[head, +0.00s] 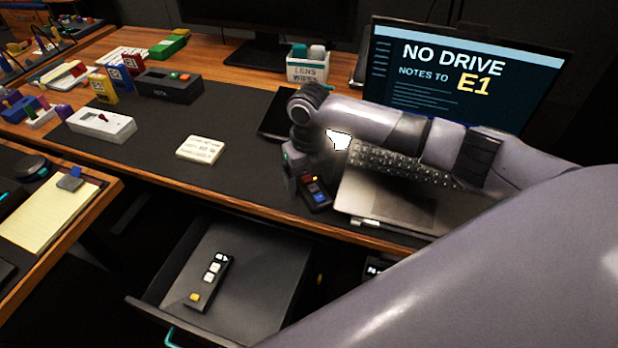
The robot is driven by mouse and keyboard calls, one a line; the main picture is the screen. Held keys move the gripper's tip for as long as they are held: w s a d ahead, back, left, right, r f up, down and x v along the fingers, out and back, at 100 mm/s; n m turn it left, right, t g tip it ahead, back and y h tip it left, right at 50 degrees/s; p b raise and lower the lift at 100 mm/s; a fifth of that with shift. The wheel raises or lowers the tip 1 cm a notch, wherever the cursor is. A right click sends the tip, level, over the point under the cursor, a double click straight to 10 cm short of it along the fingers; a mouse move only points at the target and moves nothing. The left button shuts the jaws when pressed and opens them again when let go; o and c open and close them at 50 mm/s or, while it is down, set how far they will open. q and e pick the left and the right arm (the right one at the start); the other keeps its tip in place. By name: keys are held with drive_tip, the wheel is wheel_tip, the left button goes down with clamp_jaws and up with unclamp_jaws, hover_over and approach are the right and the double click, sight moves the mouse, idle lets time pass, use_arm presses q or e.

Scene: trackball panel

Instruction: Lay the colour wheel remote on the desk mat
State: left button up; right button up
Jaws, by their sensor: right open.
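The dark desk mat (235,185) covers much of the wooden desk. My right arm reaches in from the right, over the laptop. My right gripper (303,183) is open and low at the mat's right part, by the laptop's left edge. A small dark handheld device (318,196) with an orange light and a blue patch lies at the gripper, partly hidden by it; I cannot tell whether they touch. Another dark remote (210,283) with white buttons and a yellow one lies in the open drawer. No colour wheel is readable on either. My left gripper is out of view.
An open drawer (255,262) juts out below the desk front. A laptop (385,205) stands right of the gripper. A cream block (200,149), a white box (101,126) and a dark box (170,85) stand on the mat. The mat between the cream block and gripper is clear.

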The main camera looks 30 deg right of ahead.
sight(309, 181)
drive_tip(key=shift+r, duration=0.1)
wheel_tip(309, 181, up, 12)
drive_tip(key=shift+p, duration=0.45)
idle(0.3)
